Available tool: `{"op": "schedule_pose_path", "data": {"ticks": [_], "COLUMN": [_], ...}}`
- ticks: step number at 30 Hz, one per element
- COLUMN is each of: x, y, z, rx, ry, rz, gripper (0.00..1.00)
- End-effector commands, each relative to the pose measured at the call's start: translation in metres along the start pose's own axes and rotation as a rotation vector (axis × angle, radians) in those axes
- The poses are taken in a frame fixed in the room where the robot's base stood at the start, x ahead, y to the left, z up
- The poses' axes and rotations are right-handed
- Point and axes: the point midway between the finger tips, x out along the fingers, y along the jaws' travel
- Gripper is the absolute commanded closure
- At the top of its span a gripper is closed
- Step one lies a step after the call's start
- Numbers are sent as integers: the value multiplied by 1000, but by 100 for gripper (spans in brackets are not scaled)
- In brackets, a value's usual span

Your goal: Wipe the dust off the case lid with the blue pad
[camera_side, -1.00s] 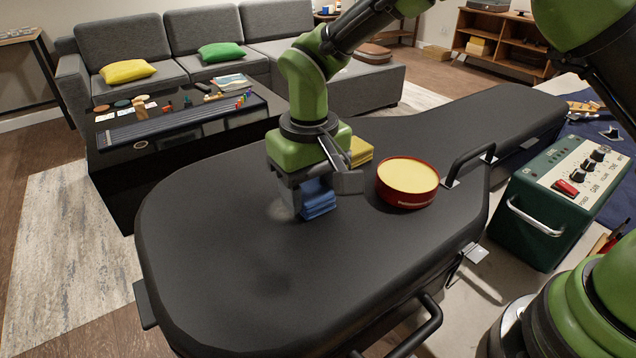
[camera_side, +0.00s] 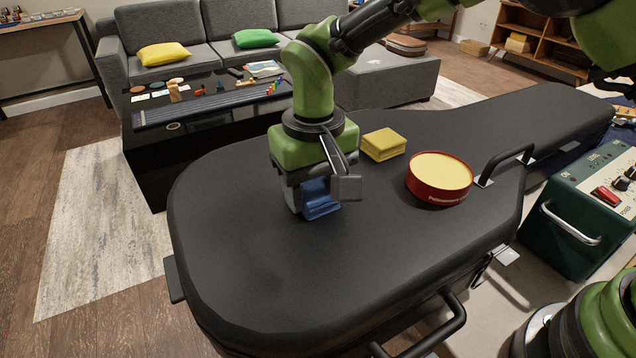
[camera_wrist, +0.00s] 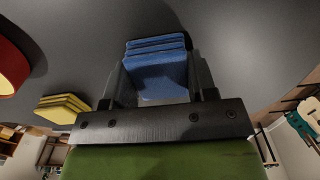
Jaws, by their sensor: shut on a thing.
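The black guitar case lid (camera_side: 400,240) fills the middle of the side view. The blue pad (camera_side: 316,200) is between the jaws of my gripper (camera_side: 320,192), low over the lid's wide part. In the wrist view the layered blue pad (camera_wrist: 156,62) sits between the two fingers of my gripper (camera_wrist: 158,78). The pad's underside is hidden, so I cannot tell for sure whether it touches the lid. No clear dust patch shows on the visible lid; the surface under and behind the gripper is hidden.
A yellow stack of cloths (camera_side: 383,145) and a round red tin (camera_side: 439,178) with a pale yellow top stand on the lid right of my gripper. A black handle (camera_side: 505,163) rises beyond the tin. A green amplifier (camera_side: 575,215) is at the right. The lid's near left is clear.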

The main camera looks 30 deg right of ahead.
Motion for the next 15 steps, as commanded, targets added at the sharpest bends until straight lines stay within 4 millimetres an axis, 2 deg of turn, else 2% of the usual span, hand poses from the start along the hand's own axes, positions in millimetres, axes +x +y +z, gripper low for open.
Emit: {"op": "schedule_pose_path", "data": {"ticks": [6,15], "x": [3,3], "y": [1,18], "z": [2,2], "rx": [-1,0], "ry": [-9,-10], "rz": [2,5], "gripper": [74,74]}}
